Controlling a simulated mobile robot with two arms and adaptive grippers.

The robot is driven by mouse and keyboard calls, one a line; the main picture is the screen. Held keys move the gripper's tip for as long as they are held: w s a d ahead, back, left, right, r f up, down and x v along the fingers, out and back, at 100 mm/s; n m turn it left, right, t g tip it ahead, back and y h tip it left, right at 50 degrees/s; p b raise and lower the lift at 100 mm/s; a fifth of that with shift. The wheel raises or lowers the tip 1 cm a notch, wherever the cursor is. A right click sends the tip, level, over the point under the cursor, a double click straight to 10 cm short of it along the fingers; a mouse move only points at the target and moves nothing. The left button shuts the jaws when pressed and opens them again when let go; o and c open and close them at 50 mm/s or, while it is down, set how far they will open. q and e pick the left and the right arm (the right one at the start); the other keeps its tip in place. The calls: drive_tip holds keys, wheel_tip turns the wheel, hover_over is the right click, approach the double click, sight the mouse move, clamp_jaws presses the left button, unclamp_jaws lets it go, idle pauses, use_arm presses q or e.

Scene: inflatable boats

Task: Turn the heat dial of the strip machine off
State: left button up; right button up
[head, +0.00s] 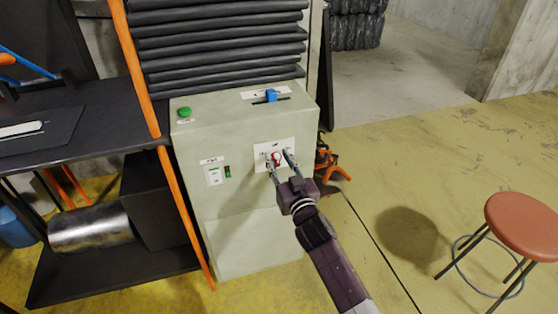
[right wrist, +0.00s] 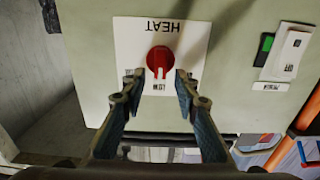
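The strip machine (head: 243,232) is a pale green cabinet with black folds above it. Its heat dial (head: 276,158) is a red knob on a white plate. In the right wrist view the heat dial (right wrist: 160,61) shows upside down, with HEAT above it and LOW below. A white mark on the knob points down towards LOW. My right gripper (head: 277,157) is open in front of the plate. In the right wrist view its fingertips (right wrist: 158,84) stand apart, either side of the knob; contact cannot be told. My left gripper is not in view.
A green button (head: 184,112), a blue slider (head: 271,96) and a switch (head: 213,175) are on the same cabinet. Orange posts and a dark bench (head: 80,120) stand at the left. A red stool (head: 525,224) stands at the right, with open floor between.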

clamp_jaws()
